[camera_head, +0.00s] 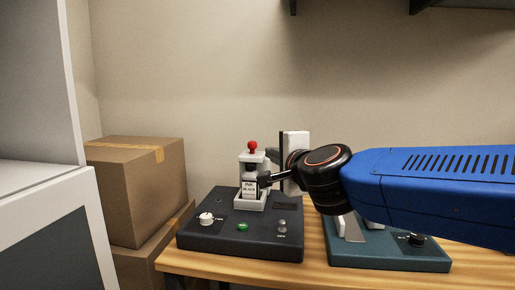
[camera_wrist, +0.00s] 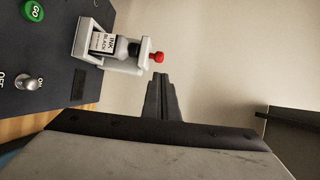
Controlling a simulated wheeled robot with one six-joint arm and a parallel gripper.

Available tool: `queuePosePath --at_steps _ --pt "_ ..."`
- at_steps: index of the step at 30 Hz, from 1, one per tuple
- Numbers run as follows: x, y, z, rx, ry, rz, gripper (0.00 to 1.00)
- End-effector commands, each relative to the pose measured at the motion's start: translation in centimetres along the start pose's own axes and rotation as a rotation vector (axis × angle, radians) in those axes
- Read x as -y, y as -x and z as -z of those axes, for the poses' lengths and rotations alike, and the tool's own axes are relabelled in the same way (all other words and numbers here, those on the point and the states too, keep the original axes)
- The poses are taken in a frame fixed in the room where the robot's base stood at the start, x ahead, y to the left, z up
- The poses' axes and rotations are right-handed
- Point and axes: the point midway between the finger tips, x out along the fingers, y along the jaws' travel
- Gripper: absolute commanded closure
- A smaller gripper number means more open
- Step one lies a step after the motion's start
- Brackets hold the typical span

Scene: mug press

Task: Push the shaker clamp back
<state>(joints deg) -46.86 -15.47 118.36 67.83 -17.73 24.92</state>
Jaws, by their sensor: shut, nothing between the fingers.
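The shaker (camera_head: 203,246) is a dark base box on the table. Its pale clamp (camera_head: 245,157) stands upright on it with a red knob (camera_head: 252,146) on top. An ink bottle (camera_head: 249,190) with a white label sits in the clamp's holder. In the wrist view the scene lies on its side, with the clamp (camera_wrist: 146,52) and red knob (camera_wrist: 158,57) at upper middle. My gripper (camera_head: 262,184) is shut and empty, its fingers pointing left in front of the clamp area. In the wrist view its fingertips (camera_wrist: 162,76) show near the knob; contact cannot be told.
The base carries a white knob (camera_head: 206,218), a green button (camera_head: 242,227) and a metal switch (camera_head: 282,227). A teal device (camera_head: 390,258) stands to the right, partly behind my arm. Cardboard boxes (camera_head: 135,190) are at left. A dark shelf (camera_head: 460,5) hangs at upper right.

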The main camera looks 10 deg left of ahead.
Motion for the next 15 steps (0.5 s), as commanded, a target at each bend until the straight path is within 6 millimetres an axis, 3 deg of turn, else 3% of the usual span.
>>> queuePosePath --at_steps 5,15 --pt "-0.1 -0.9 0.0 0.000 0.001 -0.001 1.00" --pt "-0.1 -5.7 0.1 -0.001 0.001 -0.002 1.00"
